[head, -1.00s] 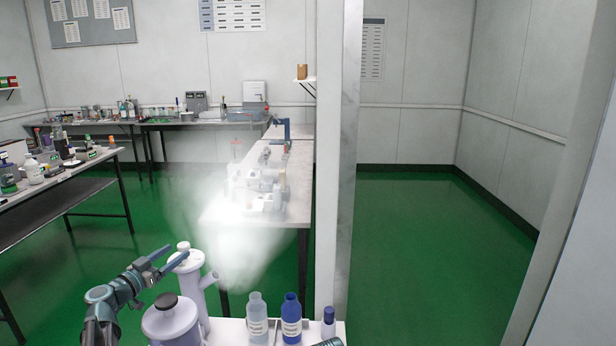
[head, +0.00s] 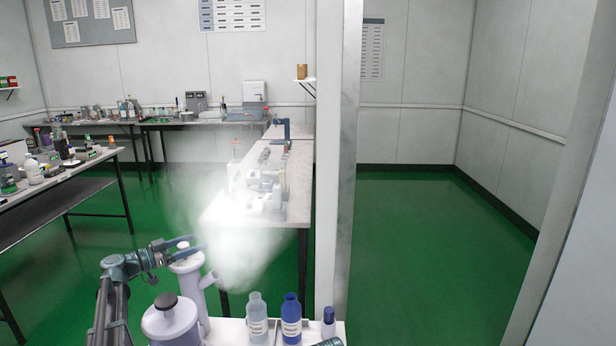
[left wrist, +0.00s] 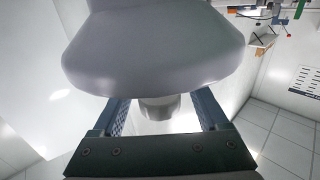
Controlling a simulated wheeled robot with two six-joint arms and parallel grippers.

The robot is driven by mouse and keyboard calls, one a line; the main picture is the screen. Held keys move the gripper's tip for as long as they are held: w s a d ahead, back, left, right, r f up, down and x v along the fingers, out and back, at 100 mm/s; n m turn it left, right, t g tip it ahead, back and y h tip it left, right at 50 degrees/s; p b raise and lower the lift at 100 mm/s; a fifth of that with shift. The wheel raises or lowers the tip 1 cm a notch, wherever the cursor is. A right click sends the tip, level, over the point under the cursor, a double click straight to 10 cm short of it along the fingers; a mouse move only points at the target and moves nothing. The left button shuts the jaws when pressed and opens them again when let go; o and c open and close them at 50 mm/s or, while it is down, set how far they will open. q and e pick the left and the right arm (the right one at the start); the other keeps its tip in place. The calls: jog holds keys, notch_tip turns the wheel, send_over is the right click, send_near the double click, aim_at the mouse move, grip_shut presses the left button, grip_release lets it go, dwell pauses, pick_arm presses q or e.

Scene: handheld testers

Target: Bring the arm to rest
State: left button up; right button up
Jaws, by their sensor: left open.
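My left gripper (head: 190,246) is open in the head view, at the top of a tall pale vessel (head: 187,284) with a side spout. One finger runs by the vessel's white lid (head: 183,246), the other lower by its neck. In the left wrist view, the open left gripper (left wrist: 162,102) has a pale rounded body (left wrist: 152,55) in front of it. I cannot tell whether anything touches.
A second pale vessel with a dark knob (head: 171,318) stands below the gripper. A white bottle (head: 257,318) and blue bottles (head: 291,318) stand on the near bench. White vapour (head: 240,250) hangs right of the gripper. A wall post (head: 338,150) rises behind the bench.

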pick_arm(q)
jog(key=shift+w+a+m+g+h, duration=0.1)
jog(key=shift+m+g+h, duration=0.3)
jog(key=shift+g, duration=0.1)
jog(key=shift+v, duration=2.45)
jog(key=shift+s, duration=0.2)
